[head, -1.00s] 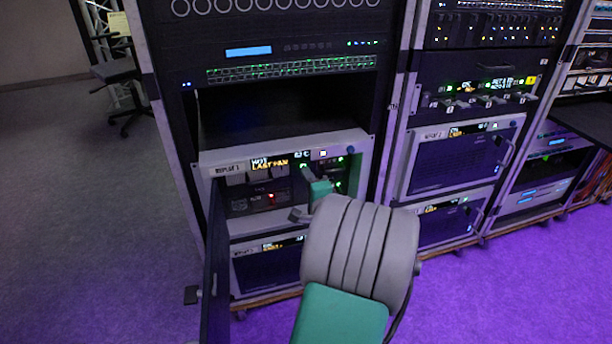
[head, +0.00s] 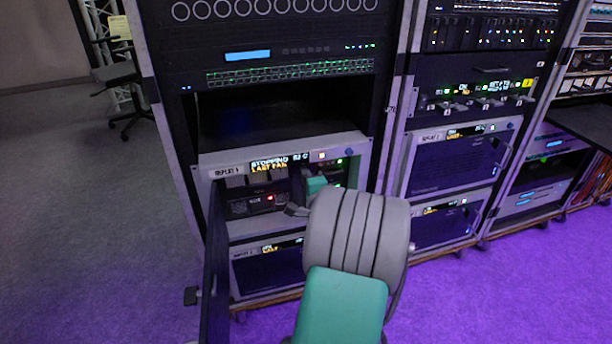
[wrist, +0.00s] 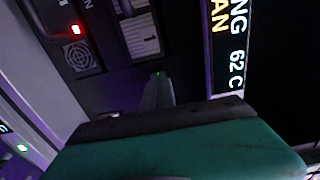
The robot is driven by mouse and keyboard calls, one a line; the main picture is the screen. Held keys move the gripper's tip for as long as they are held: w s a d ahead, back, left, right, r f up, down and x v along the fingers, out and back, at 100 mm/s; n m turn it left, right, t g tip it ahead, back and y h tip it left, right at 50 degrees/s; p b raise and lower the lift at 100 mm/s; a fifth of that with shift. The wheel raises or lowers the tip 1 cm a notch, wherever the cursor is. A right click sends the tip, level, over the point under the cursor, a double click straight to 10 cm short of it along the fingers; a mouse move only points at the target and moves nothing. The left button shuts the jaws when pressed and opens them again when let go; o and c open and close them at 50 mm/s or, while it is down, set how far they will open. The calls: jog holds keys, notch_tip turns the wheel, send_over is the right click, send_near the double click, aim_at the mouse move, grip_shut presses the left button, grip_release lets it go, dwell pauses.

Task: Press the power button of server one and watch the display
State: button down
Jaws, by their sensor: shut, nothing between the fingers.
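Server one is the grey-framed unit labelled REPLAY 1 (head: 228,172) in the left rack, with its front open. Its display (head: 270,163) reads STOPPING, LAST FAN and what looks like 62 C. In the wrist view the display (wrist: 228,45) shows sideways and cut off, with 62 C clear. My gripper (head: 308,174) is shut and empty at the server's front, below the display and button. My arm partly hides it. In the wrist view, a dark finger (wrist: 157,92) points into the bay. I see no contact with the button.
A dark door (head: 215,270) hangs open at the left, close to my arm. Another server (head: 268,268) sits below. A second rack with grey units (head: 455,165) stands to the right. A chair (head: 125,80) stands at the back left; the floor there is clear.

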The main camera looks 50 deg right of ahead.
jog(key=shift+w+r, duration=0.1)
jog(key=shift+r, duration=0.15)
jog(key=p+v, duration=0.1)
jog(key=v, duration=1.3)
jog(key=shift+f, duration=0.2)
jog(key=w+a+r+n+g+y+p, duration=0.2)
jog(key=w+a+r+n+y+p, duration=0.1)
jog(key=a+r+n+y+p, duration=0.25)
jog(key=w+a+r+n+g+y+p, duration=0.1)
jog(key=w+a+r+n+y+p, duration=0.2)
jog(key=a+p, duration=0.4)
jog(key=w+a+r+n+g+y+p, duration=0.2)
jog(key=w+a+r+n+p, duration=0.1)
jog(key=a+n+p, duration=0.4)
jog(key=s+a+r+n+g+h+p, duration=0.1)
jog(key=s+a+r+n+g+p, duration=0.2)
jog(key=r+p, duration=0.5)
jog(key=s+a+r+n+g+p, duration=0.4)
jog(key=s+a+r+p, duration=0.4)
jog(key=r, duration=0.4)
jog(key=shift+a+r+n+g+h, duration=0.35)
jog(key=shift+a+n, duration=0.2)
jog(key=shift+n, duration=0.1)
